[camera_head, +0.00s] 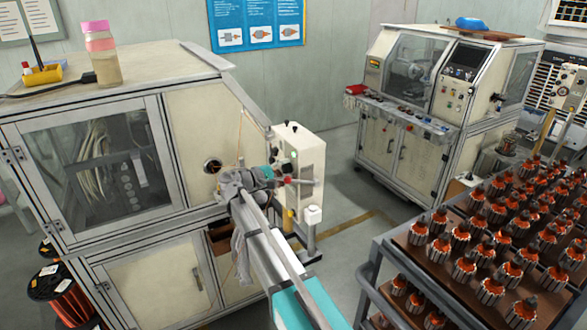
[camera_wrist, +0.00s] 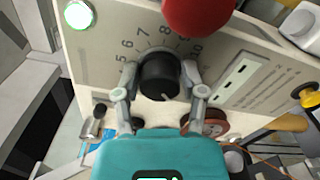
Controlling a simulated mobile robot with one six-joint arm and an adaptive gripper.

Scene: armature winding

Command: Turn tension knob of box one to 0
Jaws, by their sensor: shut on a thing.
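The tension knob (camera_wrist: 159,76) is a black round knob on a beige panel, near the middle of the wrist view. Numbers from about 5 to 10 are printed in an arc above it. A short pale mark shows on the knob's lower edge. My gripper (camera_wrist: 160,84) has one grey finger on each side of the knob and is shut on it. In the head view my gripper (camera_head: 270,175) is at the front of the cream box (camera_head: 306,160) beside the winding machine, and the knob is hidden there.
A large red knob or button (camera_wrist: 197,12) sits just above the dial, close to the fingers. A lit white button (camera_wrist: 78,14) is at upper left. A cart (camera_head: 410,262) full of armatures stands at right. The winding machine (camera_head: 110,185) is at left.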

